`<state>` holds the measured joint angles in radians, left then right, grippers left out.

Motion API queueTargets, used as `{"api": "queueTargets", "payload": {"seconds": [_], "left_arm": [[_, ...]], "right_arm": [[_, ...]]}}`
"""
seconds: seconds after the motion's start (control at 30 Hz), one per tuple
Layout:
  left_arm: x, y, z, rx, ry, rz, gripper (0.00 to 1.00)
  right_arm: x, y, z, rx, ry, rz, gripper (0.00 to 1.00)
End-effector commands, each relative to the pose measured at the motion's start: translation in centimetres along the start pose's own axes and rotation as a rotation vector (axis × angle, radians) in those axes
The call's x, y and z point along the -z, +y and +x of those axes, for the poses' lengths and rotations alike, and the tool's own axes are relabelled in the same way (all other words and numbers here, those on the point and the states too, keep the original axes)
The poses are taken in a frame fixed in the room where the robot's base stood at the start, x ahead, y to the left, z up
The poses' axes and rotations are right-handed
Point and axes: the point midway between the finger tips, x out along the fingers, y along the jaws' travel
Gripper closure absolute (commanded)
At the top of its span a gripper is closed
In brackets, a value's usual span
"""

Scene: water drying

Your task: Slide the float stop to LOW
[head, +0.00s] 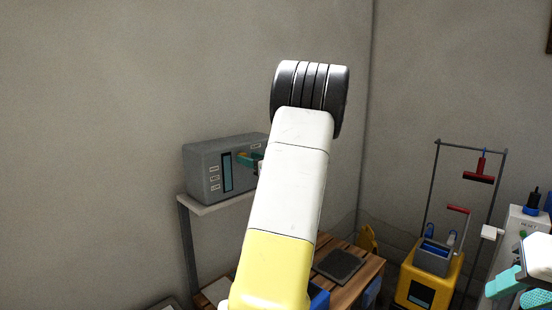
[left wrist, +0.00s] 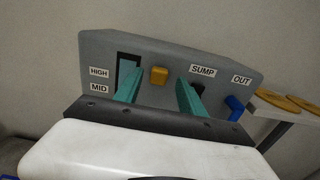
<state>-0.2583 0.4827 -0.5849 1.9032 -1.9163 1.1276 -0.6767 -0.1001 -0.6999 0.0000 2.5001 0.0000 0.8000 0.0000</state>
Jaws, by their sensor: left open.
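The grey float box (head: 200,168) stands on a shelf in the head view, with a tall dark slot (head: 227,171) beside several white labels. In the left wrist view, the box (left wrist: 105,48) shows HIGH and MID labels left of the slot (left wrist: 126,72). A yellow block (left wrist: 159,76), apparently the float stop, sits right of the slot near its upper part. My left gripper (left wrist: 157,95) is open, its teal fingers either side of the block with gaps; contact is not visible. Any LOW label is hidden there. My right gripper (head: 511,294) appears open and empty at lower right.
SUMP (left wrist: 203,71) and OUT labels mark the box's right side, with a blue lever (left wrist: 235,108). A wooden bench (head: 368,266), a yellow mop bucket (head: 432,275) and a squeegee rack (head: 437,180) stand to the right. My left arm covers the centre.

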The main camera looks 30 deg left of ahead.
Motion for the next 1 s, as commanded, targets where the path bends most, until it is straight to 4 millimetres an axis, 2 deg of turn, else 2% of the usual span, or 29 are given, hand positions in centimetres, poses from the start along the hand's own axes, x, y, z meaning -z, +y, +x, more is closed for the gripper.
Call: {"api": "queueTargets", "payload": {"seconds": [0.1, 0.2, 0.47, 0.7, 1.0], "left_arm": [[0.0, 0.0, 1.3, -0.002, 0.0, -0.001, 0.53], [0.0, 0.0, 1.8, 0.0, 0.001, -0.001, 0.53], [0.0, 0.0, 1.9, 0.0, 0.001, -0.002, 0.53], [0.0, 0.0, 1.8, 0.0, 0.001, -0.002, 1.0], [0.0, 0.0, 1.8, 0.0, 0.001, -0.002, 1.0]], "right_arm": [[0.0, 0.0, 0.0, 0.0, 0.0, 0.0, 0.64], [0.0, 0.0, 0.0, 0.0, 0.0, 0.0, 0.64], [0.0, 0.0, 0.0, 0.0, 0.0, 0.0, 0.64], [0.0, 0.0, 0.0, 0.0, 0.0, 0.0, 0.64], [0.0, 0.0, 0.0, 0.0, 0.0, 0.0, 0.64]]}}
